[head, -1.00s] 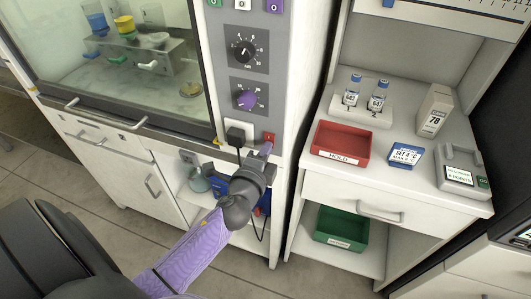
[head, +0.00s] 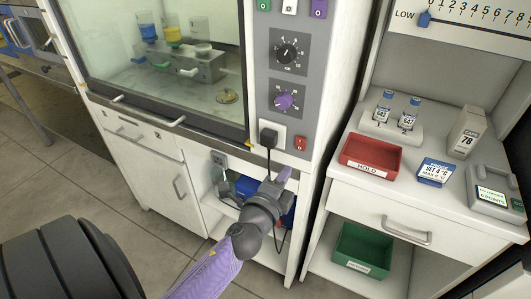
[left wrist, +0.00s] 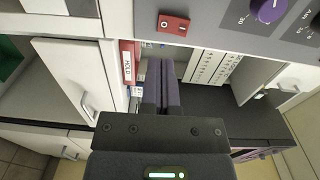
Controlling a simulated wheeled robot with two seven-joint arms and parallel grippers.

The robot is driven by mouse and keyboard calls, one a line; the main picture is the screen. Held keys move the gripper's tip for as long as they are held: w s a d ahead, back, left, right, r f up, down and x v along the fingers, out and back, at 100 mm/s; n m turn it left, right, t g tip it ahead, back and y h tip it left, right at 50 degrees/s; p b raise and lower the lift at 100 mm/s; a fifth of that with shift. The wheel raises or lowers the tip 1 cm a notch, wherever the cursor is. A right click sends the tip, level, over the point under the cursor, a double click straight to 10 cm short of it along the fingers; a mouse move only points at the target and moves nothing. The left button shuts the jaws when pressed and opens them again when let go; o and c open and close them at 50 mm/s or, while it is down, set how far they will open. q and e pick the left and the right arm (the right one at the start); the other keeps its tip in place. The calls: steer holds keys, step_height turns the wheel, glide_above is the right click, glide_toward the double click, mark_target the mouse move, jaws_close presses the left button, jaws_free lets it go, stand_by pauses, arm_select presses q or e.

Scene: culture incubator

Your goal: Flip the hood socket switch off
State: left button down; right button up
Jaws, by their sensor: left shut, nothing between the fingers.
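The red socket switch (head: 300,143) is on the grey front panel of the hood, just right of the white socket (head: 279,130) with a black plug (head: 268,137) in it. The switch also shows at the top of the left wrist view (left wrist: 173,25), with white marks on its face; I cannot tell which side is pressed in. My left gripper (head: 284,173) is shut and empty, below and a little left of the switch, apart from it. Its purple fingers are together in the left wrist view (left wrist: 162,80). My right gripper is not in view.
Above the switch are a purple knob (head: 284,101) and a black knob (head: 287,53). The plug's cord hangs beside my left gripper. The hood's glass front (head: 165,60) is left.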

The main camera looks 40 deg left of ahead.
arm_select(q)
steer(key=b+v, duration=0.1)
steer(key=v, duration=0.6)
steer(key=shift+f, duration=0.45)
steer(key=shift+s, duration=0.1)
